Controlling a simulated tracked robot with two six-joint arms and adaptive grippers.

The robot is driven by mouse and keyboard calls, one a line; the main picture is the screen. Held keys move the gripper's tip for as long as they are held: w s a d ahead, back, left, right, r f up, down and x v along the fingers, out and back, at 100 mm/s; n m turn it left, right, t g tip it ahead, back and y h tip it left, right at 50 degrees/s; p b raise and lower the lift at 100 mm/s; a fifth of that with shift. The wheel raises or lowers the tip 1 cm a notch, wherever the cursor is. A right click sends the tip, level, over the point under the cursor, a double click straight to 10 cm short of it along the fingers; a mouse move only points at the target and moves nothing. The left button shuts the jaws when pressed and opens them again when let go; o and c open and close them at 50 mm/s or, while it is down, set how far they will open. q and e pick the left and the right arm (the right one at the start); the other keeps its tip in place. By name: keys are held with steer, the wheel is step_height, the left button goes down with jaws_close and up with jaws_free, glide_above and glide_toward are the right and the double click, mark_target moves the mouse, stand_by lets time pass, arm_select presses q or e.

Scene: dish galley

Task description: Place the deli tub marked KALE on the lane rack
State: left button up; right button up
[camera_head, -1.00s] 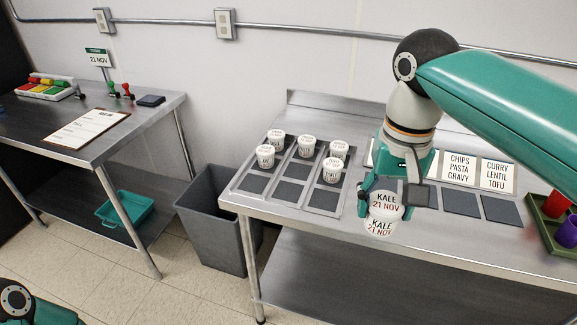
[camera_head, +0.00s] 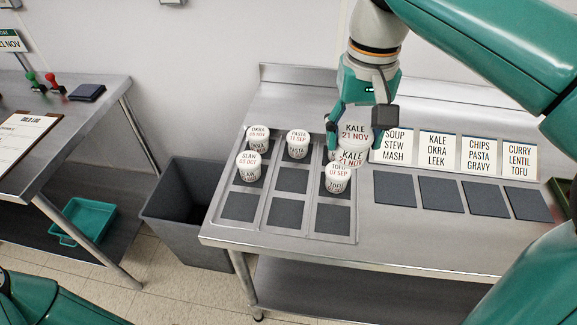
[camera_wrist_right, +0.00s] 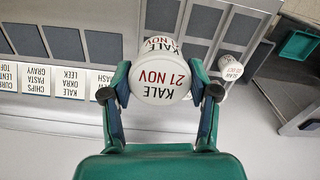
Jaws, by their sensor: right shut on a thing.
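My right gripper (camera_head: 355,140) is shut on the white KALE tub (camera_head: 352,133), marked 21 NOV, and holds it upright. The tub is over or just behind the right lane of the lane rack (camera_head: 309,213); whether it touches the rack I cannot tell. In the right wrist view the same tub (camera_wrist_right: 161,80) sits between both fingertips of the gripper (camera_wrist_right: 160,90). A TOFU tub (camera_head: 338,178) stands in the right lane, in front of the held tub and partly overlapped by it. My left gripper is out of view.
An OKRA tub (camera_head: 258,136) and another dated tub (camera_head: 248,166) stand in the left lane, and a PASTA tub (camera_head: 298,143) in the middle lane. The front pads are bare. Word cards (camera_head: 397,146) and empty dark pads (camera_head: 441,195) lie to the right. A grey bin (camera_head: 185,212) stands left.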

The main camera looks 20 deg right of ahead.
steer(key=shift+w+a+f+b, duration=0.15)
steer(key=shift+f+b, duration=0.45)
steer(key=shift+f, duration=4.35)
steer(key=shift+w+d+f+b, duration=0.15)
steer(key=shift+f+b, duration=0.4)
steer(key=shift+f, duration=4.4)
steer(key=shift+a, duration=0.1)
steer(key=shift+f, duration=0.2)
steer(key=o, duration=1.2)
steer(key=shift+r, duration=0.1)
